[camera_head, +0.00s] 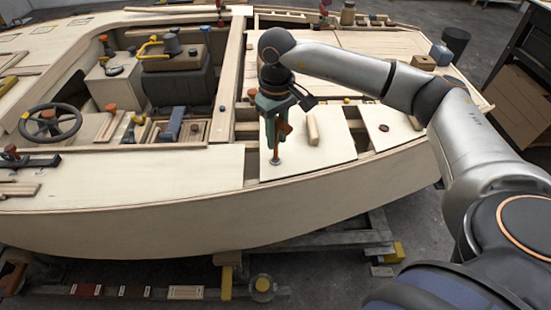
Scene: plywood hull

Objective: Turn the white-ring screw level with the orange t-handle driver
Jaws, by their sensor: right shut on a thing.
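My right gripper (277,122) comes in from the right and points down over a pale panel on the hull's deck. It is shut on the orange t-handle driver (283,130), whose handle is partly hidden by the fingers. The driver's shaft stands about upright, with its lower end at a small round screw (276,161) with a pale ring near the panel's front edge. I cannot tell at this size whether the tip sits in the screw or just above it. The screw's slot and tilt are too small to tell. My left gripper is out of view.
A short wooden peg (312,127) stands on the panel right of the driver. A dark red round piece (384,128) lies further right. A steering wheel (49,123) and several blocks and tools fill the deck on the left. The hull's near edge is just in front.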

